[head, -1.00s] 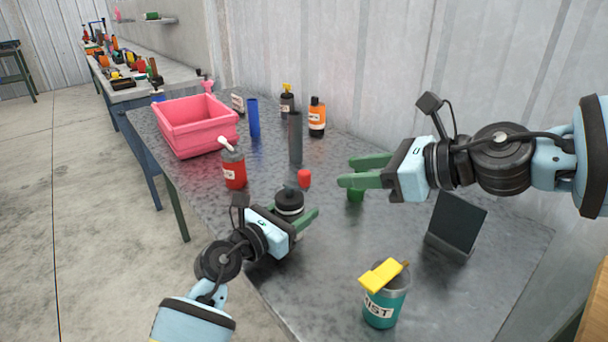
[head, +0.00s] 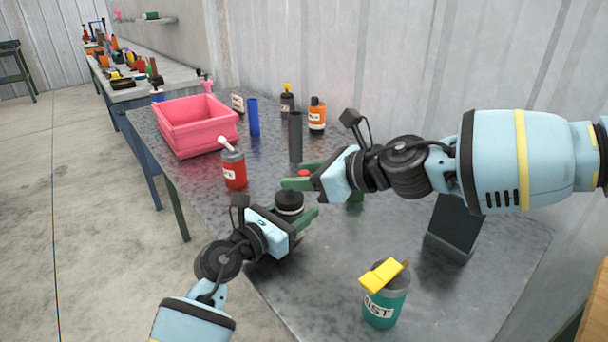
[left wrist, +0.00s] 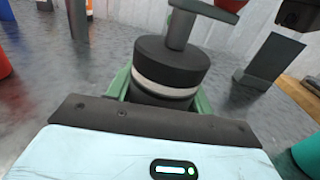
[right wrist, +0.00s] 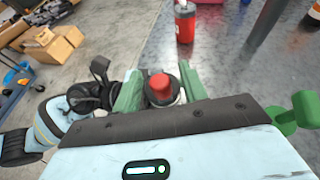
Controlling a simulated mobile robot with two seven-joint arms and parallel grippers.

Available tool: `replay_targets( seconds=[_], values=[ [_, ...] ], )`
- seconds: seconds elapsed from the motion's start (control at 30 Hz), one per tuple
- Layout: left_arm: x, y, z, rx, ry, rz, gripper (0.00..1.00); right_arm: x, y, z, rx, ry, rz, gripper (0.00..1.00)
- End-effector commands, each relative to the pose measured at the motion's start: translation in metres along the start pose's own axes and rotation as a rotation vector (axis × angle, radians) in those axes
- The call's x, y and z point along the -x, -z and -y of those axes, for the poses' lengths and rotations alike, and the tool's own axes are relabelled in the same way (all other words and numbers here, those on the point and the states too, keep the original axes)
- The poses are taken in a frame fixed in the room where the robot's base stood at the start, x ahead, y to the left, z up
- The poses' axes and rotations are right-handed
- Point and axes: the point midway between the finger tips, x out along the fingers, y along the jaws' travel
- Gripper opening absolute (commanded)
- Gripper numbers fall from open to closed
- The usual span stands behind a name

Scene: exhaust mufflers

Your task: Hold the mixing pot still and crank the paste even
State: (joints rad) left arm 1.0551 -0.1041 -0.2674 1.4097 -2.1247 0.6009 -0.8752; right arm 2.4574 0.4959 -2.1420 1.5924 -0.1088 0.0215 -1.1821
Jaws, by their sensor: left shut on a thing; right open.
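The mixing pot (head: 289,203) is a black round pot with a pale band, upright near the table's front edge. It shows close in the left wrist view (left wrist: 168,70), with a grey post and crank arm (left wrist: 180,25) on top. The crank ends in a red knob (right wrist: 160,86). My left gripper (head: 296,213) is shut on the pot, one green finger on each side. My right gripper (head: 296,176) is open above the pot. In the right wrist view the red knob shows between its fingers; contact cannot be told. The paste is hidden inside.
A teal tin (head: 384,306) with a yellow item on top stands at the front right. A dark panel (head: 455,226) and a green object (head: 356,196) are behind. A red bottle (head: 233,168), grey cylinder (head: 295,138) and pink bin (head: 190,130) stand left and back.

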Motion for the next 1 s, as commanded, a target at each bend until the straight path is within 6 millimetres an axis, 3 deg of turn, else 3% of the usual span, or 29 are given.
replay_targets(
  seconds=[0.13, 0.47, 0.77, 1.0],
  values=[
    [0.0000, 0.0003, 0.0000, 0.000, 0.000, -0.001, 0.26, 0.0001, 0.0001, 0.0000, 0.000, 0.000, 0.000, 0.42],
    [0.0000, 0.0004, 0.0001, 0.000, 0.000, -0.001, 0.26, 0.0003, 0.0002, 0.0001, 0.000, 0.000, 0.000, 0.00],
    [0.0000, 0.0004, 0.0002, 0.000, 0.000, -0.001, 0.26, -0.0007, -0.0003, -0.0027, -0.011, 0.029, -0.004, 0.00],
    [-0.0002, 0.0003, 0.0006, -0.001, 0.001, -0.001, 0.26, -0.0008, -0.0014, -0.0085, -0.057, 0.146, -0.009, 0.00]
  ],
)
